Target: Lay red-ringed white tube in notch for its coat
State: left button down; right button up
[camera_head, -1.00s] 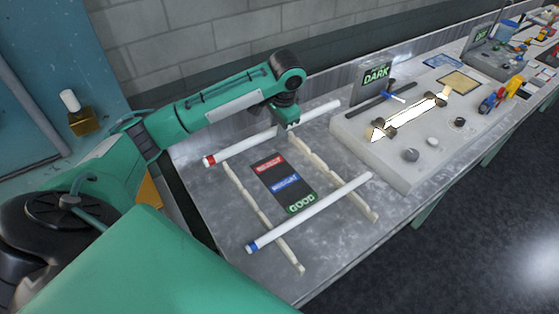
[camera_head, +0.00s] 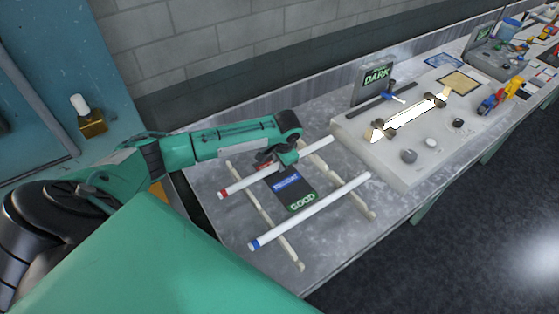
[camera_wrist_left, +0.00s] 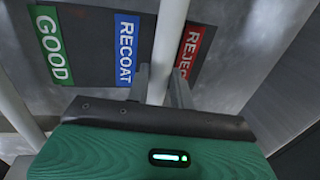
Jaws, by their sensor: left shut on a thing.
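The white tube with the red ring (camera_head: 313,148) is in my left gripper (camera_head: 275,165), which is shut around its middle. Its red-ringed end points left. The tube also runs between the two fingers (camera_wrist_left: 160,86) in the left wrist view. It lies across and over the two pale notched rails, the left one (camera_head: 290,252) and the right one (camera_head: 361,204). I cannot tell whether it touches them. A label card (camera_head: 317,193) between the rails reads REJECT, RECOAT and GOOD; in the wrist view the tube passes between RECOAT and REJECT. My right gripper is not in view.
A blue-ringed white tube (camera_head: 312,209) lies across the near part of the rails, by the GOOD label. A grey tester block (camera_head: 395,155) with a glowing tube and a DARK sign (camera_head: 376,76) stands to the right. The front right bench is bare.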

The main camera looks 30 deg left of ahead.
pick_arm(q)
jog(key=shift+f, duration=0.1)
jog(key=shift+f, duration=0.4)
jog(key=c, duration=1.2)
grip_release()
jog(key=shift+c, duration=0.2)
jog(key=shift+r, duration=0.25)
notch_tip(320, 180, up, 12)
jog(key=d+b, duration=0.2)
jog(key=b, duration=0.1)
jog(key=shift+s+r+b, duration=0.2)
jog(key=shift+s+b, duration=0.15)
jog(key=shift+s, duration=0.1)
jog(key=shift+d, duration=0.1)
